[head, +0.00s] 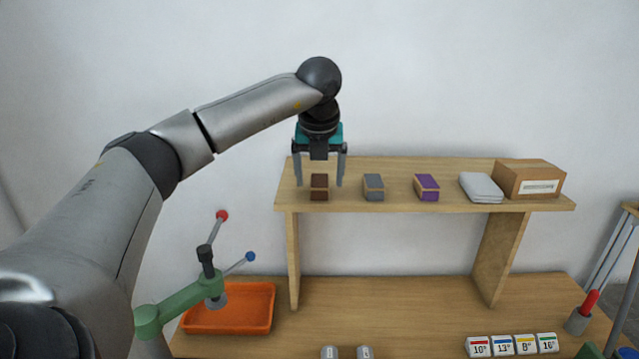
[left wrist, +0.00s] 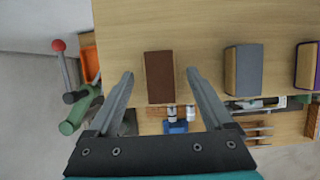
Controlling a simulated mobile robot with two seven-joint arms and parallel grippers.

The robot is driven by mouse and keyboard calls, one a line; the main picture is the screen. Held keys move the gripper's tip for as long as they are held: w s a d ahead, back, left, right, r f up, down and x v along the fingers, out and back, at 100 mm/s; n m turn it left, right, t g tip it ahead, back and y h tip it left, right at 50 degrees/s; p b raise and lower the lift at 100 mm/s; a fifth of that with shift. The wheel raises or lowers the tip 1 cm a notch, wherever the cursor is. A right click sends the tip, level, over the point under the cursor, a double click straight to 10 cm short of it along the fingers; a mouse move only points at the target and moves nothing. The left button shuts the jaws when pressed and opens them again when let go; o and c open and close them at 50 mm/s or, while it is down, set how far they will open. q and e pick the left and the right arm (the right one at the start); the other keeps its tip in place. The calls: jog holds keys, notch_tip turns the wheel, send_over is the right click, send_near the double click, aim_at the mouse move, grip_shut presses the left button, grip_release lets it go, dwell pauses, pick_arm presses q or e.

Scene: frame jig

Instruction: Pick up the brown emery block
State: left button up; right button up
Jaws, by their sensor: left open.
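The brown emery block (head: 319,187) stands near the left end of the raised wooden shelf (head: 400,205). In the left wrist view the brown block (left wrist: 160,77) lies ahead of the fingertips, between their lines. My left gripper (head: 320,184) is open and points down over the block, one finger to each side of it in the head view. In the left wrist view the open fingers of the left gripper (left wrist: 160,74) hold nothing. I cannot tell whether a finger touches the block. My right gripper is not in view.
On the shelf to the right stand a grey block (head: 374,187), a purple block (head: 427,187), folded cloths (head: 481,187) and a cardboard box (head: 528,180).

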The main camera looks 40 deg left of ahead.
pick_arm(q)
jog(key=shift+c, duration=0.3)
grip_shut()
dwell(0.5)
